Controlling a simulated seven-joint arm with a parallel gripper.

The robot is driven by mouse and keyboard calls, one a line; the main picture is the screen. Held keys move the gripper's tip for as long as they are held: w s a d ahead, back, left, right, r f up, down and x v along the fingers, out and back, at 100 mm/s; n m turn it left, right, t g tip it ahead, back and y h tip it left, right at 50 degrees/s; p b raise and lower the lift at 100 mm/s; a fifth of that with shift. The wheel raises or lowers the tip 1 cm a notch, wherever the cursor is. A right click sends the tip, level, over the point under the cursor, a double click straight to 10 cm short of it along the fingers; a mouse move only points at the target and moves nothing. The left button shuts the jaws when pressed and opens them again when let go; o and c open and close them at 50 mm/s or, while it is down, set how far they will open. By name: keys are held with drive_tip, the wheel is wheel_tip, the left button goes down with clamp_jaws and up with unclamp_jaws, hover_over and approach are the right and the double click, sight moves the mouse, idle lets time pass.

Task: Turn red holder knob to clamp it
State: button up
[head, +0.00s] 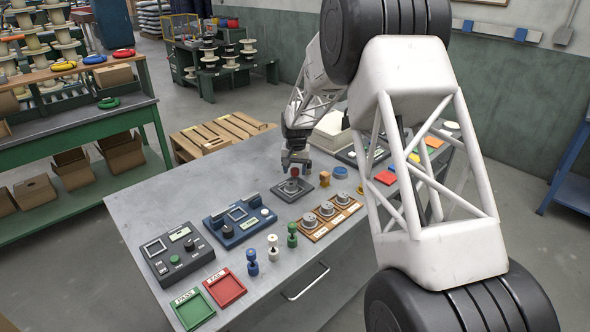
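The holder (291,190) is a grey metal fixture on a dark square base, standing on the grey workbench near its middle. A small red knob (294,172) shows above it. My gripper (295,165) points down directly over the holder, with its fingertips at or just above the red knob. The fingers are too small here to tell whether they touch the knob or how far they are apart.
A blue device (239,222), a dark control box (174,255), green (194,307) and red (226,288) trays and several small spools lie left and in front. A wooden block with metal weights (326,214) stands close to the holder's right.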

sight(297, 170)
drive_tip(key=shift+d+r, duration=0.1)
drive_tip(key=shift+r, duration=3.8)
drive_tip(key=shift+s+d+r, duration=0.2)
drive_tip(key=shift+s+r, duration=0.1)
drive_tip(key=shift+r, duration=0.05)
drive_tip(key=s+d+r, duration=0.5)
drive_tip(key=s+r, duration=0.1)
drive_tip(key=s, duration=0.3)
drive_tip(key=s+d+r+t, duration=0.1)
drive_tip(key=s+d+r, duration=0.35)
drive_tip(key=s, duration=0.35)
drive_tip(key=s+d+r, duration=0.4)
drive_tip(key=s+r, duration=0.2)
drive_tip(key=s, duration=0.3)
drive_tip(key=s+d, duration=0.2)
drive_tip(key=s, duration=0.9)
drive_tip(key=s+d+f+t, duration=0.1)
drive_tip(key=s+d, duration=0.2)
drive_tip(key=s, duration=0.8)
drive_tip(key=s+d+f, duration=0.1)
drive_tip(key=s+d, duration=0.1)
drive_tip(key=s, duration=0.8)
drive_tip(key=shift+s+d+n+t, duration=0.3)
drive_tip(key=shift+s+d+n, duration=0.1)
